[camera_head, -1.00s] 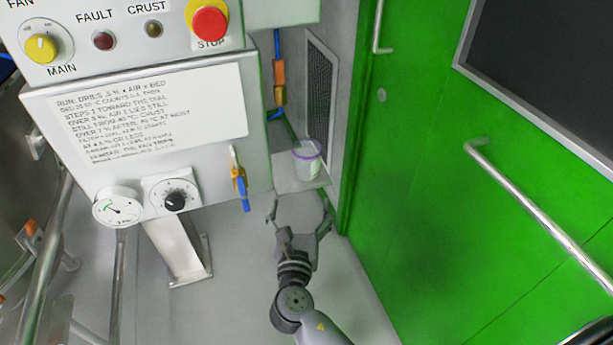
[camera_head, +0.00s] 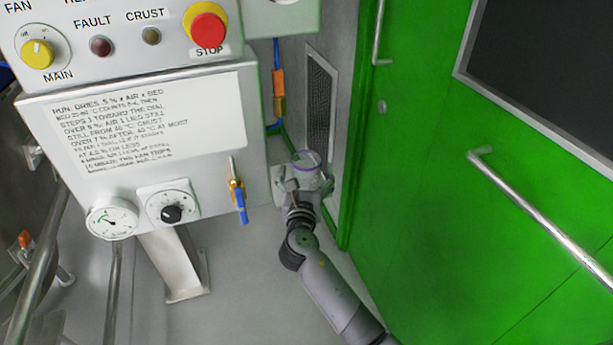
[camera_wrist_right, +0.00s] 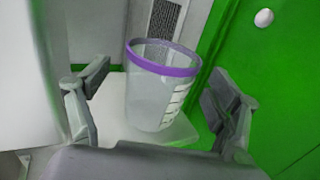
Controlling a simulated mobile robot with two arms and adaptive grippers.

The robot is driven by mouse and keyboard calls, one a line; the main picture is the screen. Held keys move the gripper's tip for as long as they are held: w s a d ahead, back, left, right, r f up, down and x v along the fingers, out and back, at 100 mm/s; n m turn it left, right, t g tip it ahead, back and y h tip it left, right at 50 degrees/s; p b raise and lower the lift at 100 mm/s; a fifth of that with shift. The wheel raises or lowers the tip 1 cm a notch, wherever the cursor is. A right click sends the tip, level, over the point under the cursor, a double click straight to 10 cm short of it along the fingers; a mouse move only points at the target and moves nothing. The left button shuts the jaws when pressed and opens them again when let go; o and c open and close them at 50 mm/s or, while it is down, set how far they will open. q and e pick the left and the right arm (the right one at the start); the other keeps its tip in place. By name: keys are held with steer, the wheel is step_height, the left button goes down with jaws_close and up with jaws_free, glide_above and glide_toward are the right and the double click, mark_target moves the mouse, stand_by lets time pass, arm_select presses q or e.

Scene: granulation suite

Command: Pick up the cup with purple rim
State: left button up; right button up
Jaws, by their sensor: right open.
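The clear cup with a purple rim (camera_wrist_right: 150,100) stands upright on a small pale shelf (camera_wrist_right: 187,136) in the right wrist view. In the head view the cup (camera_head: 306,160) shows mostly by its rim, with its lower part hidden behind my gripper. My right gripper (camera_wrist_right: 160,112) is open, with one finger to the left of the cup and one to the right; gaps show on both sides in the wrist view. In the head view my right gripper (camera_head: 308,182) is at the cup. My left gripper is not in view.
A control cabinet (camera_head: 150,130) with a printed card, knobs and a gauge stands left of the cup. A blue-handled valve (camera_head: 238,200) sticks out near my arm. A green door (camera_head: 430,180) with a long handle (camera_head: 535,215) is at the right. A vent grille (camera_head: 320,100) is behind.

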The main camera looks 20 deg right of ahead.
mark_target(307, 158)
steer(key=shift+x, duration=1.5)
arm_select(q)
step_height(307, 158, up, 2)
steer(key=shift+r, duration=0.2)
arm_select(e)
steer(key=shift+c, duration=0.3)
steer(key=c, duration=1.1)
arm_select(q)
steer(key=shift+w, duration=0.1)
arm_select(e)
steer(key=shift+r, duration=0.15)
